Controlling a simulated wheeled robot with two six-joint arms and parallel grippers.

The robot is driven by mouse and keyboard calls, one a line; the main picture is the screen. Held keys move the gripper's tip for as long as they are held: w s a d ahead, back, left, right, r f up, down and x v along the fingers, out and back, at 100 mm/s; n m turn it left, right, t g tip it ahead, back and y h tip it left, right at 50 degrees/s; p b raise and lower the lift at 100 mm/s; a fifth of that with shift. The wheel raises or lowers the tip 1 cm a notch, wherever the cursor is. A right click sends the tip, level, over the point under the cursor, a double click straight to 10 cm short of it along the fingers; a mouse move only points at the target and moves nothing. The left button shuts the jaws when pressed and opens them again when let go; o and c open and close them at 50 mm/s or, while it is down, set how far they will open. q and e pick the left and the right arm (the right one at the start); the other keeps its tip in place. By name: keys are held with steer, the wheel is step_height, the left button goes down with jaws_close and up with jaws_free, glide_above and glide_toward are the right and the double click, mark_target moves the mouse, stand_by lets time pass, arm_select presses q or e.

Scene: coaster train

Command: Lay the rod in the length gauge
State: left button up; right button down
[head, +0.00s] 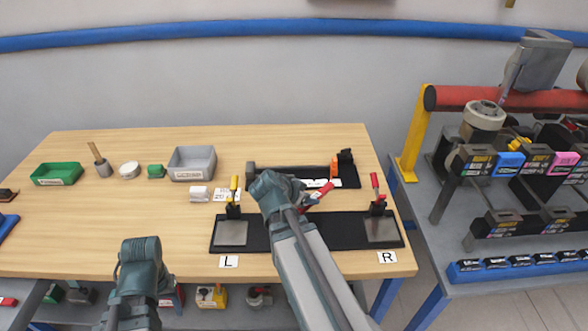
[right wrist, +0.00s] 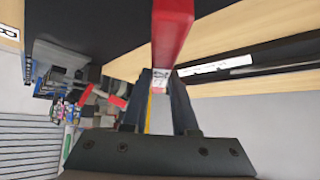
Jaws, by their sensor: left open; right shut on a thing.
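A red rod (right wrist: 172,25) with a small white label is between the fingers of my right gripper (right wrist: 161,80), which is shut on it. In the head view my right gripper (head: 275,186) is in front of the length gauge, and part of the red rod (head: 320,192) shows to its right. The length gauge (head: 290,173) is a long black fixture with an orange block and a raised black end at its right. The rod is apart from the orange block; contact with the gauge cannot be told. My left gripper (head: 140,250) is open and empty at the table's front edge.
A grey bin (head: 192,164) and green tray (head: 57,174) stand behind left. The table's left middle is clear.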

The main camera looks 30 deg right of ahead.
steer(key=w+d+r+m+g+p, duration=0.1)
steer(key=w+r+m+g+p, duration=0.15)
steer(key=w, duration=0.45)
steer(key=w+d+r+m+g+y+p, duration=0.1)
steer(key=w+r+m+g+p, duration=0.2)
steer(key=w, duration=0.4)
steer(key=w+d+r+m+g+p, duration=0.1)
steer(key=w+r+m+p, duration=0.1)
steer(key=w+m, duration=0.35)
steer(key=f+b, duration=0.3)
steer(key=f+n+b, duration=0.1)
steer(key=f+b, duration=0.2)
steer(key=b, duration=0.1)
steer(key=w+f+n+b, duration=0.1)
steer(key=f+b, duration=0.2)
steer(key=shift+a+f, duration=0.25)
steer(key=shift+f, duration=0.15)
steer(key=shift+f+b, duration=0.45)
steer(key=shift+b, duration=0.2)
steer(key=shift+f, duration=0.1)
steer(key=shift+a, duration=0.1)
